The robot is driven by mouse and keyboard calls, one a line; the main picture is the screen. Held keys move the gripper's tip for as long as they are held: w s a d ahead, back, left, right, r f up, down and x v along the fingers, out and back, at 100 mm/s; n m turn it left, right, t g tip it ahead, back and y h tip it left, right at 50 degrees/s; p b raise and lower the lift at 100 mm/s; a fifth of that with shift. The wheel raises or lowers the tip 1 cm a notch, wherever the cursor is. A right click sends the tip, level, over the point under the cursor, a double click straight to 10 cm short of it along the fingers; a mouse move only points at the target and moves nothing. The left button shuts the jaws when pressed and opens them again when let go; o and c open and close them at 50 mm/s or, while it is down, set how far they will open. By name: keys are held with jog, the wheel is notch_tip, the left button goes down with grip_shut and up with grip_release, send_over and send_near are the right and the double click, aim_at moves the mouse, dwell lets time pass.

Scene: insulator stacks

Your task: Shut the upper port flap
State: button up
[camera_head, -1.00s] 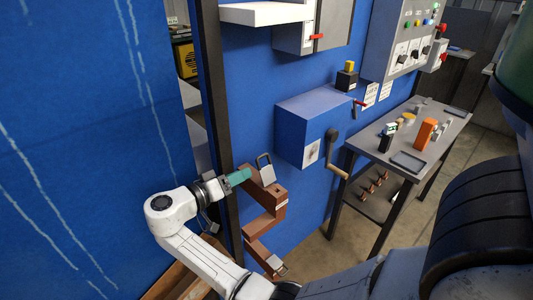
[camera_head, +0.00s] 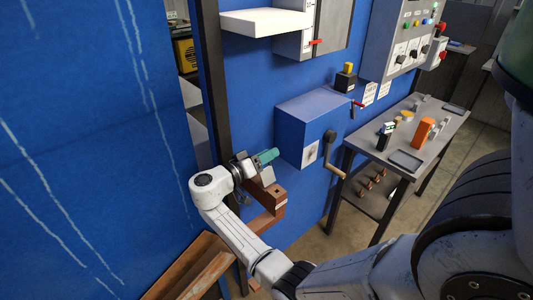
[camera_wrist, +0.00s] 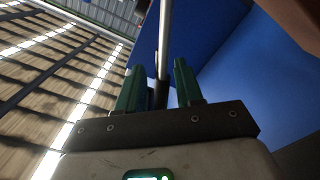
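The upper port is the top of a brown C-shaped duct (camera_head: 272,201) on the blue wall. Its grey flap (camera_head: 267,177) stands tilted up, with its lower part showing and the rest behind my gripper. My gripper (camera_head: 267,156) has green fingers and is just above and in front of the flap; whether it touches it is unclear. In the wrist view the fingers (camera_wrist: 158,68) are apart. A thin pale grey bar (camera_wrist: 165,35) shows between or behind them; I cannot tell if it is the flap's edge. The lower port flap is hidden by my arm.
A blue box (camera_head: 310,125) with a crank handle (camera_head: 331,150) sticks out of the wall to the right. A white shelf (camera_head: 265,21) is above. A dark post (camera_head: 213,80) stands to the left. A work table (camera_head: 420,140) with small items is at the right.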

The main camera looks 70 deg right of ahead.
grip_shut()
dwell(0.3)
dwell(0.4)
